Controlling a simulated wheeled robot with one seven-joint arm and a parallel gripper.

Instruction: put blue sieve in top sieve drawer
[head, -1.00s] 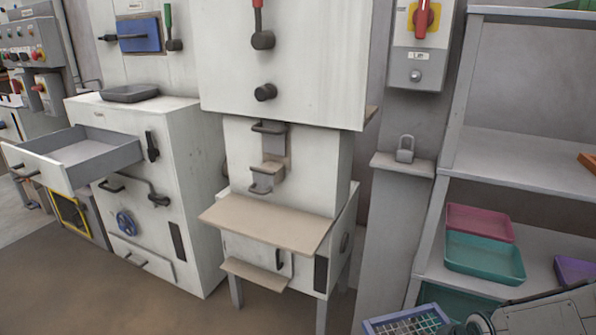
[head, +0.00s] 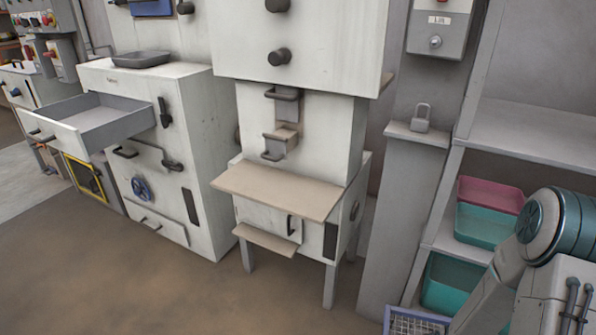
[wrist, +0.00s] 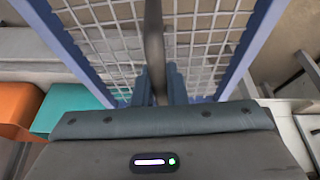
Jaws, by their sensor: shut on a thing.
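The blue sieve has a blue frame and a pale wire mesh. It fills the upper part of the wrist view (wrist: 82,45), and its corner shows at the bottom edge of the head view (head: 417,314). My gripper (wrist: 159,82) is shut on the sieve, with its fingers on either side of a grey bar across the mesh. In the head view my gripper is out of frame. A wide drawer (head: 120,124) stands pulled out at the top of the left white cabinet (head: 185,95). Its visible inside looks empty.
A grey tray (head: 141,58) sits on the left cabinet. The middle white machine (head: 330,125) has a projecting tan shelf (head: 275,190). A rack at right holds a pink tray (head: 490,194) and teal trays (head: 482,226). The brown floor in front is clear.

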